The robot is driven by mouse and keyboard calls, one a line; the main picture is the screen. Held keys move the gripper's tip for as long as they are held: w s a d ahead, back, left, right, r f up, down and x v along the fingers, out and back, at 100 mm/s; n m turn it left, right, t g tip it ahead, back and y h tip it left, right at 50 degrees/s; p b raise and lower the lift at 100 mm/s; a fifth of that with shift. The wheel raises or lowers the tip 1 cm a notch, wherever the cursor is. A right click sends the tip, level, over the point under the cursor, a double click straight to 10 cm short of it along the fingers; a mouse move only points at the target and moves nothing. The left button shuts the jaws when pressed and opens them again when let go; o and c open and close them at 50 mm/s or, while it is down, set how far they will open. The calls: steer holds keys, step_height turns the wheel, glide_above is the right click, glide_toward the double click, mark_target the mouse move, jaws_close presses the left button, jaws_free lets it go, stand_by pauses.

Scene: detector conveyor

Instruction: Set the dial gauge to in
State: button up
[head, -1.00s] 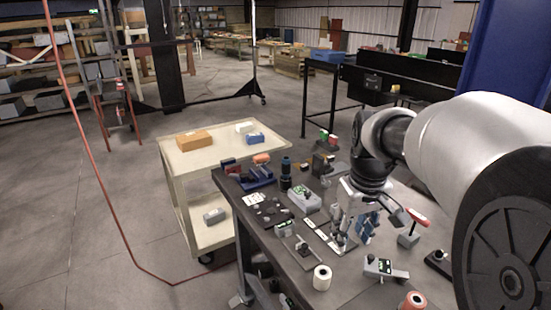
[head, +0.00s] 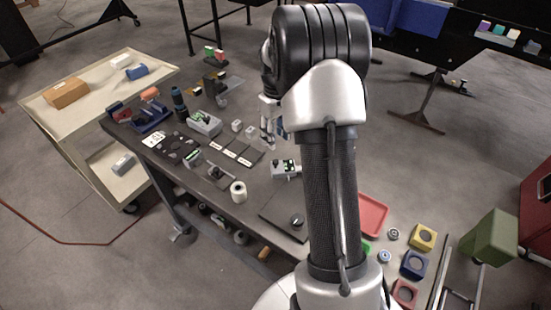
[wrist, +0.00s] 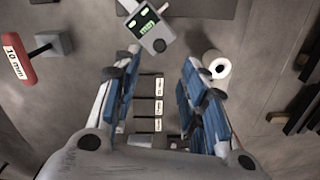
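A dark plate (head: 285,215) lies at the bench's front. A cream cart (head: 110,75) stands at left.

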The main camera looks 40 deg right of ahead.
mark_target(276, 161)
step_height(276, 161, down, 11)
steer(key=shift+r+b, duration=0.1)
steer(key=shift+b, duration=0.55)
steer(key=shift+c, duration=0.5)
jaws_close()
